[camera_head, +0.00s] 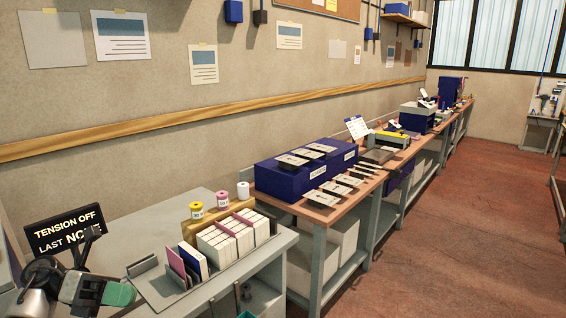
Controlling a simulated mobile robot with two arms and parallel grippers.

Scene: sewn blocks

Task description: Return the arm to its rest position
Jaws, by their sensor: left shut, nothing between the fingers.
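The sewn blocks (226,240) stand in a grey tray (160,291) on the near bench. Most have white faces, with pink pieces between some of them. A blue block (194,261) and a pinkish one (176,263) stand at the tray's near end. My right gripper is not in view.
The black sign (62,232) reads "TENSION OFF LAST" and is partly hidden by my arm. Yellow, pink and white thread spools (223,199) stand behind the blocks. A wooden-topped bench (325,213) with blue boxes (300,176) adjoins. The red floor (450,220) at right is clear.

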